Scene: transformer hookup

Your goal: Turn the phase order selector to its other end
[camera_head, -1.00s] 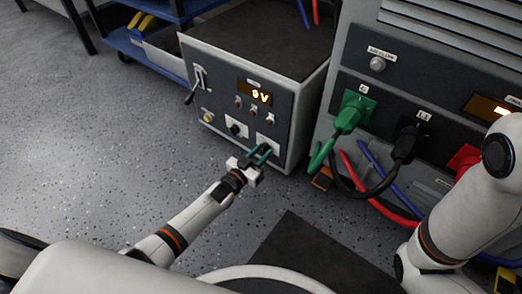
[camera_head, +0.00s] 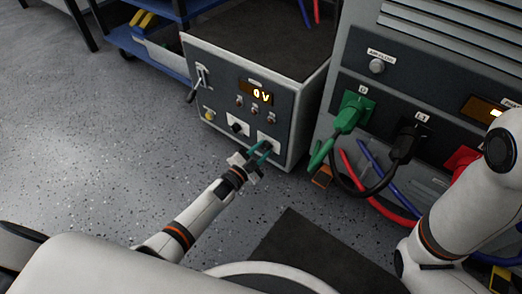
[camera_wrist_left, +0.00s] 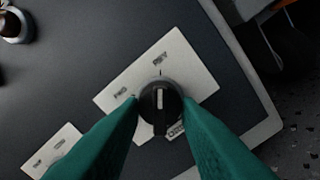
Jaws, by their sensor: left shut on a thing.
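The phase order selector is a black round knob (camera_wrist_left: 160,106) with a white pointer line, on a white plate (camera_wrist_left: 190,62) marked FWD and REV. The pointer line points up in the left wrist view, towards the tick by REV. A lower label is partly hidden. My left gripper (camera_wrist_left: 163,112) has its green fingers on both sides of the knob, shut on it. In the head view the left gripper (camera_head: 263,148) is at the lower right plate (camera_head: 268,139) of the grey cabinet, and the knob is hidden there. My right gripper is out of view.
The grey cabinet (camera_head: 215,75) has a lever (camera_head: 197,85), a lit display (camera_head: 258,94) and another switch plate (camera_head: 237,125). To its right, a larger cabinet holds a green plug (camera_head: 349,115), a black plug (camera_head: 408,138) and cables. The floor left is clear.

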